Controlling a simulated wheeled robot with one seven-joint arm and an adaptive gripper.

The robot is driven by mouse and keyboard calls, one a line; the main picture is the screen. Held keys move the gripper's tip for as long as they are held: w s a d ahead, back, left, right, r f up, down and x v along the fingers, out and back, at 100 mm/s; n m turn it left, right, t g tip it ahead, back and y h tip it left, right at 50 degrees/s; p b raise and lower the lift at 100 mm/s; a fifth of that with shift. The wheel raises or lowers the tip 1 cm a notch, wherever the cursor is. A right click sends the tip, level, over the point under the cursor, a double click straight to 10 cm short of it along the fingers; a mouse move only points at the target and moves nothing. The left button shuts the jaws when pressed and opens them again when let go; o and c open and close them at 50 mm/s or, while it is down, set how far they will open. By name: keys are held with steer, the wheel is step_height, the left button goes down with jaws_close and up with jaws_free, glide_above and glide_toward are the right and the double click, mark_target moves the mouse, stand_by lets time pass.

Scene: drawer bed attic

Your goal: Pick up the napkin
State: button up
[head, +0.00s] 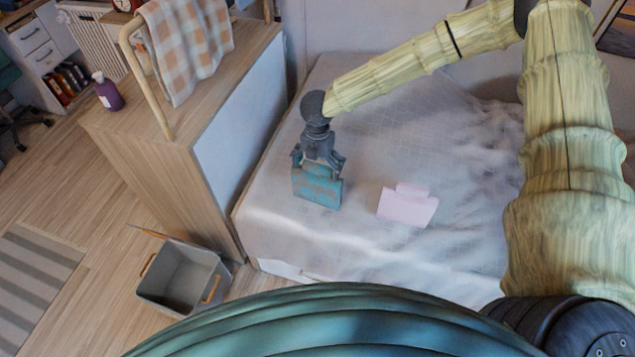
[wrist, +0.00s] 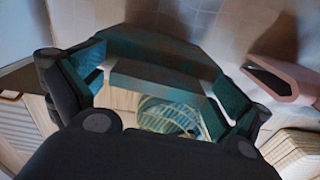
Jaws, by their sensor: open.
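My gripper (head: 318,164) is above the left part of the bed, pointing down, with its fingers open. A teal folded-looking piece (head: 316,187) is at its fingertips, between or just beyond them; I cannot tell whether they touch it. In the wrist view this teal piece (wrist: 160,75) spans the gap between the two fingers. A pale pink folded-looking piece (head: 407,206) lies on the bed to the right of the gripper, apart from it. The pink piece also shows at the right in the wrist view (wrist: 283,78). I cannot tell for certain which piece is the napkin.
The bed (head: 470,195) has a pale, rumpled cover. A grey bin (head: 182,280) stands on the floor. The bed's right side is clear.

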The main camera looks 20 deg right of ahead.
steer(key=shift+c, duration=0.2)
steer(key=c, duration=1.1)
